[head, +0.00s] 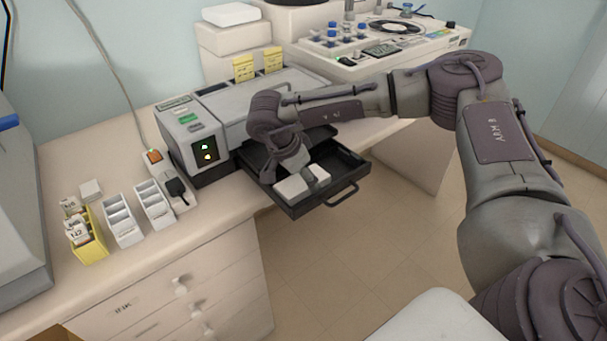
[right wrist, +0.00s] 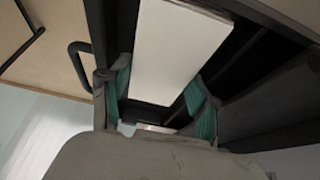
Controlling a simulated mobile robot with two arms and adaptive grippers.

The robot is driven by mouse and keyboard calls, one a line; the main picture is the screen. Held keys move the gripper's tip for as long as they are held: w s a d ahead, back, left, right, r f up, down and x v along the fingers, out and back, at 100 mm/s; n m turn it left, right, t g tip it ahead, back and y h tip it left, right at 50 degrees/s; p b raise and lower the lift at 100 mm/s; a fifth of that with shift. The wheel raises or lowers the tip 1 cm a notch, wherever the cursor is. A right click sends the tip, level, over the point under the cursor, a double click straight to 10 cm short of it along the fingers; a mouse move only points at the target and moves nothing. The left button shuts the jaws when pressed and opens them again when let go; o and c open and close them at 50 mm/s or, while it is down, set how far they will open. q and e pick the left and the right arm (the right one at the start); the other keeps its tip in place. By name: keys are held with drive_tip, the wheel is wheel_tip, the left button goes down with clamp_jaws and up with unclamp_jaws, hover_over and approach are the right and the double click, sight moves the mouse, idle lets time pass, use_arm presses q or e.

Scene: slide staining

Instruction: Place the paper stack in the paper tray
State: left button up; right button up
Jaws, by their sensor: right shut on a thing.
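The white paper stack (head: 290,188) is at the open black paper tray (head: 299,208), inside its outline in the head view. I cannot tell whether it touches the tray floor. My right gripper (head: 305,178) reaches down over the tray and is shut on the stack, with white showing on both sides of a finger. In the right wrist view the stack (right wrist: 178,45) is a pale slab between the two teal-padded fingers of the gripper (right wrist: 162,92), with dark tray walls around it. My left gripper is not in view.
The tray sticks out past the table's front edge from a grey machine (head: 184,135) with lit indicators; its handle (head: 342,195) faces outward. A yellow holder (head: 91,246) and white racks (head: 122,222) stand at the left. A white instrument (head: 372,57) stands behind.

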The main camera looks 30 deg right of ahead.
drive_tip(key=shift+f, duration=0.15)
drive_tip(key=o, duration=1.1)
drive_tip(key=shift+c, duration=0.2)
drive_tip(key=shift+r, duration=0.35)
drive_tip(key=b+v, duration=0.2)
drive_tip(key=v, duration=0.9)
drive_tip(key=shift+a+r, duration=0.2)
drive_tip(key=shift+r, duration=0.15)
